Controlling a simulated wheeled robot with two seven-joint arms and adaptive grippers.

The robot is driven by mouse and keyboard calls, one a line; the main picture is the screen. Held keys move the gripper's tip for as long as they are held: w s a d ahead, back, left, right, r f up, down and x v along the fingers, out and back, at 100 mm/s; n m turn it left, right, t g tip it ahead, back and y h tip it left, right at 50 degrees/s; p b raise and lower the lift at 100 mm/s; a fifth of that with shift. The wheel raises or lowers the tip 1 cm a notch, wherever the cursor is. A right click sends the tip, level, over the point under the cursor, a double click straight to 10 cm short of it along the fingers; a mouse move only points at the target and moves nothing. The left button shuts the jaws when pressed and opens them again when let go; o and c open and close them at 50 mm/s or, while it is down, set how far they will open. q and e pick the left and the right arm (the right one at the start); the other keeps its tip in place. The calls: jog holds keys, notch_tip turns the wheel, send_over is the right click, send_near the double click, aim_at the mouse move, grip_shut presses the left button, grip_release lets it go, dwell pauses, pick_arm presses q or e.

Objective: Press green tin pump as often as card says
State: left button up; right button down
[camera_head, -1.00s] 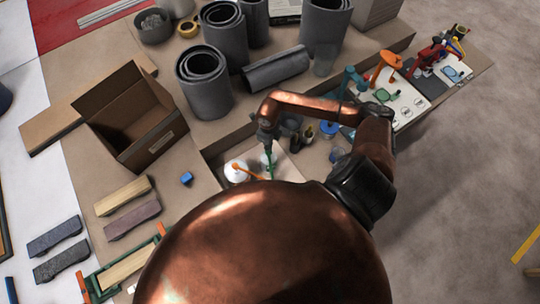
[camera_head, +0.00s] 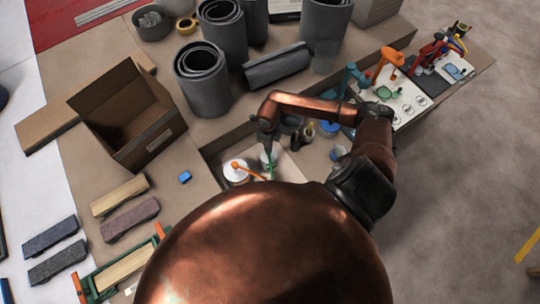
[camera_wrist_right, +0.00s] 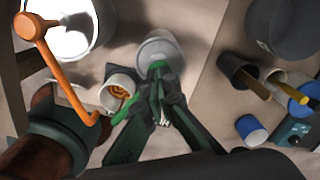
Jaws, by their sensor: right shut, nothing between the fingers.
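The green tin pump (camera_wrist_right: 158,68) is a green head on a pale round tin (camera_wrist_right: 158,46). In the head view its green part (camera_head: 271,166) shows below my right gripper (camera_head: 268,137), partly hidden by my copper arm. In the wrist view my right gripper (camera_wrist_right: 159,84) is shut and empty, its fingertips close at the green pump head; I cannot tell whether they touch. A white tin (camera_head: 235,174) with an orange pump (camera_head: 248,168) stands just left, and shows large in the wrist view (camera_wrist_right: 75,28). I cannot make out a count on any card. My left gripper is out of view.
An open cardboard box (camera_head: 125,115) stands left and grey rolls (camera_head: 203,80) stand behind. A small blue block (camera_head: 184,177) lies on the bench. Cups with tools (camera_wrist_right: 240,72) and a blue-lidded pot (camera_wrist_right: 251,130) stand right. A white board (camera_head: 400,98) lies further right.

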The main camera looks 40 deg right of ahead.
dwell(0.4)
jog(key=shift+r+p, duration=1.05)
jog(key=shift+r, duration=0.4)
jog(key=shift+f, duration=0.2)
jog(key=shift+f+b, duration=1.4)
jog(key=shift+f, duration=0.15)
jog(key=shift+r, duration=0.25)
jog(key=shift+r+p, duration=1.1)
jog(key=shift+r, duration=0.4)
